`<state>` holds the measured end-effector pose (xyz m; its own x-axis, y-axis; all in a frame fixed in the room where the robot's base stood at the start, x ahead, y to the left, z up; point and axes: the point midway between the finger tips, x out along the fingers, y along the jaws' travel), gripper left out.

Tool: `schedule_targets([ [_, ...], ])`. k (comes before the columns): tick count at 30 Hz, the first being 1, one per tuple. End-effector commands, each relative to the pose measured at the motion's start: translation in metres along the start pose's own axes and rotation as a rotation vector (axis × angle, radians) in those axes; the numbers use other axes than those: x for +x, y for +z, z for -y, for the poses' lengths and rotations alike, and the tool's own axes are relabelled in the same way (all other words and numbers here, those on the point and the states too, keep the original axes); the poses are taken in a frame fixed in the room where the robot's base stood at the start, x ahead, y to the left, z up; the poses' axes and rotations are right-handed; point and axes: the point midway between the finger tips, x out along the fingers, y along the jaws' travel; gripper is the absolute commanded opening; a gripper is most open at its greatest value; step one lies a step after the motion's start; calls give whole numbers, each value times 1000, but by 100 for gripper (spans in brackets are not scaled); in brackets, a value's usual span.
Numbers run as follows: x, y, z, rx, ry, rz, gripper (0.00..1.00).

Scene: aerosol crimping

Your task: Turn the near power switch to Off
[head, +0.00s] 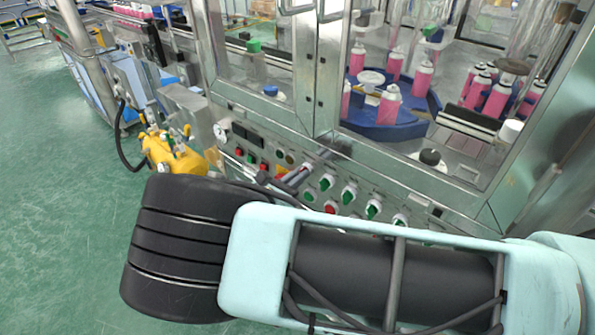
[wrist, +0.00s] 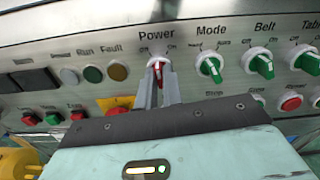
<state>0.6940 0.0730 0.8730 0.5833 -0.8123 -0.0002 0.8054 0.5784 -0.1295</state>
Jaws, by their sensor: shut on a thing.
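The power switch (wrist: 157,68) is a red knob with a pale mark, under the "Power" label on the steel panel in the wrist view. My gripper (wrist: 157,86) is shut on this knob, one finger on each side, and the fingers cover its lower part. The visible part of the knob looks close to upright; I cannot tell exactly which mark it points to. In the head view my gripper (head: 292,176) reaches the panel just left of the green knobs, and the power switch is hidden there.
Green Mode (wrist: 210,66), Belt (wrist: 260,64) and Table (wrist: 307,61) knobs sit to the right. An emergency button on a yellow plate (wrist: 119,104) is at lower left. A yellow device (head: 172,156) stands left of the panel. Glass doors with pink cans (head: 389,104) are above.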

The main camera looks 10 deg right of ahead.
Motion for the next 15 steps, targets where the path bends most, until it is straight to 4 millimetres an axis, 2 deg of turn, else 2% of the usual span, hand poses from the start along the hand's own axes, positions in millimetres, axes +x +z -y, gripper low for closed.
schedule_targets([
  [6,-1,1,0,-177,1,-1,0],
  [15,-1,0,0,-343,1,-1,0],
])
